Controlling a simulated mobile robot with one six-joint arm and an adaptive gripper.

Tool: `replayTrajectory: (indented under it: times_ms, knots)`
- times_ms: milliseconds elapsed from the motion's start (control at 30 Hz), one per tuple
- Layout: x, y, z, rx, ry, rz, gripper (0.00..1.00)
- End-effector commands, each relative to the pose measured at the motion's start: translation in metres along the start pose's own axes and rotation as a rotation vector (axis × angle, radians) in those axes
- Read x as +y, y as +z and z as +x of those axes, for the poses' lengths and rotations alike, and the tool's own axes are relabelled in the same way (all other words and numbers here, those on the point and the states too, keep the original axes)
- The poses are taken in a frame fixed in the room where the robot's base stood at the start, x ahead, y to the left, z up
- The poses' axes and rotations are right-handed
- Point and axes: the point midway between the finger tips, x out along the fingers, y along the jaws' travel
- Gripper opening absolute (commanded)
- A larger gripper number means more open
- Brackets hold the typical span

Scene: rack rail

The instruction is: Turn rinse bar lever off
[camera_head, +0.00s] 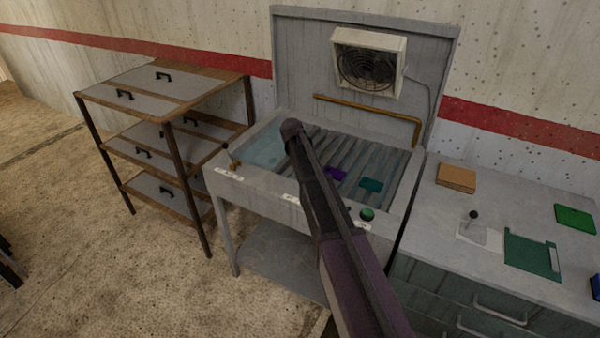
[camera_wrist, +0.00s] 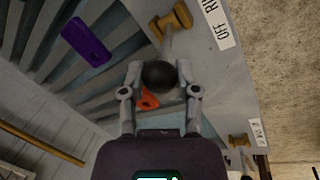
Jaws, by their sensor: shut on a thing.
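A lever with a black ball knob (camera_wrist: 159,75) shows in the wrist view, its grey shaft running up to a brass fitting (camera_wrist: 172,19) at the sink's front edge. My gripper (camera_wrist: 159,78) is shut on the knob, one finger on each side. A white label (camera_wrist: 217,22) beside the fitting reads "OFF" and the start of another word, cut off by the frame. In the head view, my arm hides the gripper and this lever. A brass rinse pipe (camera_head: 365,115) runs along the back of the sink.
A second lever (camera_head: 226,150) with a brass fitting (camera_wrist: 238,140) stands at the sink's left front corner. Purple (camera_wrist: 86,42), orange (camera_wrist: 149,101) and teal (camera_head: 371,185) pieces lie in the slatted basin. A drawer rack (camera_head: 165,95) stands left, a counter (camera_head: 440,195) right.

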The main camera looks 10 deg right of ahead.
Motion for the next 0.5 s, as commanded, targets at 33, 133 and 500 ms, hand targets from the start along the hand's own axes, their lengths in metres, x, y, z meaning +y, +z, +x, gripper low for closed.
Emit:
replayTrajectory:
  times_ms: [33, 133, 500]
  knots:
    - [0.0, -0.002, 0.001, 0.0, -0.004, 0.002, 0.0]
    - [0.002, -0.002, 0.002, -0.004, -0.005, 0.007, 0.0]
    - [0.0, -0.016, 0.008, -0.007, -0.007, 0.021, 0.0]
